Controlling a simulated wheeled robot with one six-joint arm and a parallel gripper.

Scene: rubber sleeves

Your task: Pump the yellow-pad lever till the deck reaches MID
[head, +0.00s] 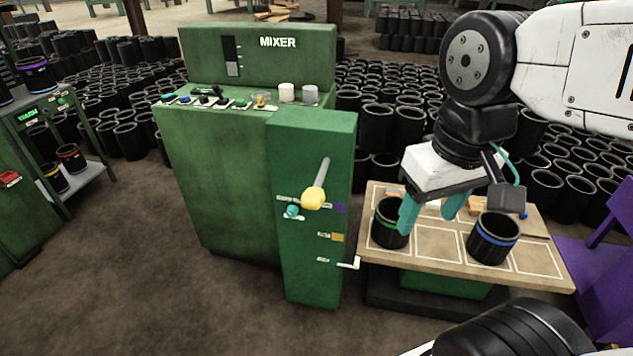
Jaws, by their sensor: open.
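A grey lever rod (321,173) with a yellow pad (313,198) at its near end sticks out from the front of a green cabinet (312,140). The deck (420,258) is a tan board with white outlines, right of the cabinet. On it stand a green-banded black sleeve (382,229) and a blue-banded one (493,238). A white bent pointer (352,264) lies by the lowest small tag on the cabinet, near the deck's left edge. The tags are too small to read. My gripper (432,211) is open with teal fingers above the deck, its left finger overlapping the green-banded sleeve in the picture.
A teal knob (292,211), a purple square (340,208) and a yellow square (337,238) are on the cabinet front. The mixer (255,60) stands behind. A shelf (88,178) is at left, a purple structure (590,250) at right. Brown floor is clear in front.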

